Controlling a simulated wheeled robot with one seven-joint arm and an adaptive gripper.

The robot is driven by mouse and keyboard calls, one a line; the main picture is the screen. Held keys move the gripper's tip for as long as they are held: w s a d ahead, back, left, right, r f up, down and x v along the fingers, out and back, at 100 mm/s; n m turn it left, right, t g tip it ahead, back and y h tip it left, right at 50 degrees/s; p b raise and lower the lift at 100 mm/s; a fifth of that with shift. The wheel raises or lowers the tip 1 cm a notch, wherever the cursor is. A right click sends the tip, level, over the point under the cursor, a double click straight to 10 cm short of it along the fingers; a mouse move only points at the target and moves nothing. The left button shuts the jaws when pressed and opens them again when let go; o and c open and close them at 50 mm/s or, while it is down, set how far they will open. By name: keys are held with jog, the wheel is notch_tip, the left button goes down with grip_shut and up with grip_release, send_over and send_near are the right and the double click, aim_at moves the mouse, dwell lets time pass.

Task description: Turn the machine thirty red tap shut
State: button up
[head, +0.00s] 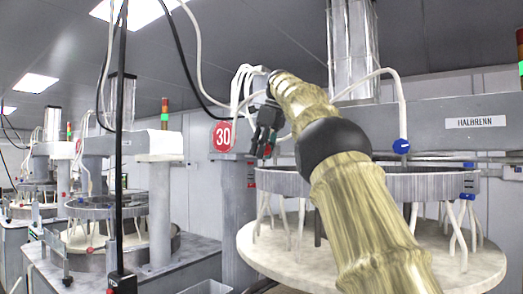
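The red plate reading 30 (222,136) is on a grey column left of the near polishing machine. My gripper (262,150) is dark and points down just right of that plate, beside white hoses and at the left end of the machine's ring (430,186). Its fingers are small and overlap the background, so I cannot tell whether they are open or shut. I cannot clearly make out a red tap on this machine; the gripper and arm hide part of the ring. A blue tap (401,146) hangs on a white hose at right.
The round pale platen (262,246) lies below the ring, with white hoses hanging between them. More blue fittings (467,190) are at the ring's right. A black vertical pole (119,150) stands at left. Other machines (160,215) stand behind it.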

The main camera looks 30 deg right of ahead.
jog(key=shift+o, duration=0.4)
jog(key=shift+r, duration=0.1)
jog(key=shift+r, duration=0.3)
jog(key=shift+s+d+r, duration=0.1)
jog(key=shift+d+r, duration=0.15)
jog(key=shift+r, duration=0.35)
jog(key=shift+s+r, duration=0.2)
jog(key=shift+r, duration=0.1)
jog(key=shift+s, duration=0.1)
jog(key=shift+s+d+r, duration=0.1)
jog(key=shift+d, duration=0.1)
jog(key=shift+s, duration=0.1)
